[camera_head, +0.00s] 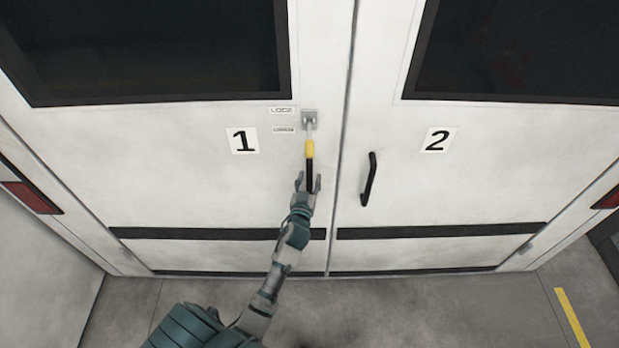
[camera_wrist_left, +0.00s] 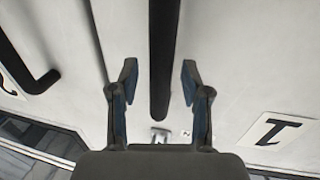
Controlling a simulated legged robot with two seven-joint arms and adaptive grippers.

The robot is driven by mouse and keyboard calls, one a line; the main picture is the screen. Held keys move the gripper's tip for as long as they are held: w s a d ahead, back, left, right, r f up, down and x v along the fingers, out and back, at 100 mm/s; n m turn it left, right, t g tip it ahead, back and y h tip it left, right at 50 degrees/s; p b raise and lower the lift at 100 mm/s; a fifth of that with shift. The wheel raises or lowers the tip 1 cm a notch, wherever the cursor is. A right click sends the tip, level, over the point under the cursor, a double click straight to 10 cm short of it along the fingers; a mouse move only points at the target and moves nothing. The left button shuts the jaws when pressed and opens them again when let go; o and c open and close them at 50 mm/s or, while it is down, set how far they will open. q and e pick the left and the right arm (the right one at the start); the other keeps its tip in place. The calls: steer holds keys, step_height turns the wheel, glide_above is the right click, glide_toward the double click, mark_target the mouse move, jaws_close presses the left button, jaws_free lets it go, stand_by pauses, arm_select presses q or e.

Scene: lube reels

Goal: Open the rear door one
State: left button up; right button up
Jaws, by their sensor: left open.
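Rear door one (camera_head: 190,170) is the white left door with a black "1" label (camera_head: 243,140) and a dark window. It looks shut. Its handle (camera_head: 310,150) has a yellow band and a black grip and hangs down from a metal bracket (camera_head: 309,119) near the door seam. My left gripper (camera_head: 308,182) is open at the lower end of the handle. In the left wrist view the black handle grip (camera_wrist_left: 163,60) lies between the two spread fingers, with gaps on both sides. My right gripper is not in view.
Door two (camera_head: 480,180), with a "2" label (camera_head: 438,140) and a black handle (camera_head: 369,180), is on the right of the seam. Small lock labels (camera_head: 282,111) sit left of the bracket. The grey floor (camera_head: 430,310) in front is clear, with a yellow stripe (camera_head: 572,318) at right.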

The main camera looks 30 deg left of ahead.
arm_select(q)
steer(key=shift+w+a, duration=0.15)
steer(key=shift+w, duration=0.2)
jaws_close()
steer(key=shift+s, duration=0.1)
